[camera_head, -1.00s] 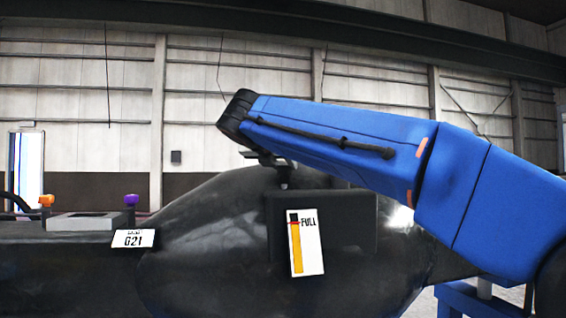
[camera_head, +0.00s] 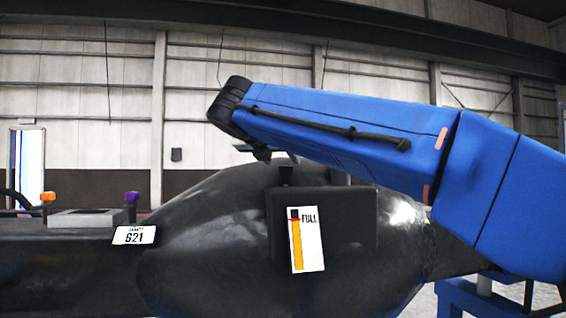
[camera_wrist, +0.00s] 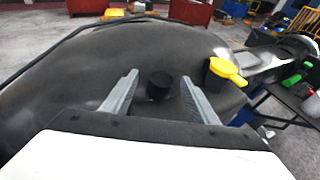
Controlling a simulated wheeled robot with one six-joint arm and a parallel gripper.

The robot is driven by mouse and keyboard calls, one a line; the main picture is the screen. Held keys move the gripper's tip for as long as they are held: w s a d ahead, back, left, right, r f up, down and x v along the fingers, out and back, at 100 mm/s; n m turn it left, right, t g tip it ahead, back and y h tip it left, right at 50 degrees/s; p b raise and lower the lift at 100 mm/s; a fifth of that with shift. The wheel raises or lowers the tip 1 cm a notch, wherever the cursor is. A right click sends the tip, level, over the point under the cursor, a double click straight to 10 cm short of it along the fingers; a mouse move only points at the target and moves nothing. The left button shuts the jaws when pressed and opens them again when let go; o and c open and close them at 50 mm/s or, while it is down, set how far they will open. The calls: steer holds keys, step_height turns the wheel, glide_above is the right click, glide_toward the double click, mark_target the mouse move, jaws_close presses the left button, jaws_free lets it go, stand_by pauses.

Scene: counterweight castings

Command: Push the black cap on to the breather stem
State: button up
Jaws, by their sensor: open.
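The black cap (camera_head: 286,174) stands upright on top of the dark box (camera_head: 345,215) that bears the FULL gauge. In the wrist view the cap (camera_wrist: 159,87) shows as a short black cylinder between my fingers, with dark surface visible on either side. The breather stem is not visible, so how far the cap sits down on it cannot be told. My gripper (camera_wrist: 158,77) is open and empty, with both grey fingers spread apart. In the head view my gripper (camera_head: 259,153) is above and left of the cap, apart from it.
A yellow fitting with a lever (camera_wrist: 224,70) stands right of my fingers. The large rounded dark casting (camera_head: 200,235) fills the space below. An orange knob (camera_head: 47,197) and a purple knob (camera_head: 131,197) stand at the left, near the G21 plate (camera_head: 134,235).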

steer(key=v, duration=1.3)
steer(key=shift+s, duration=0.35)
steer(key=s+d+f+m+g, duration=0.2)
steer(key=d+f+m+g, duration=0.4)
steer(key=d+f+m, duration=1.4)
steer(key=s+d+f+m+g+y, duration=0.1)
steer(key=s+d+f+m, duration=0.3)
steer(key=f, duration=0.8)
steer(key=s+d+f+m+g+y, duration=0.1)
steer(key=s+d+f+m, duration=0.3)
steer(key=s+d+f, duration=0.3)
steer(key=s+d+f+m+g+y, duration=0.1)
steer(key=s+d+f+m, duration=0.4)
steer(key=s+f, duration=0.4)
step_height(320, 180, down, 8)
steer(key=shift+d+r, duration=0.15)
steer(key=shift+d, duration=0.15)
steer(key=shift+s, duration=0.1)
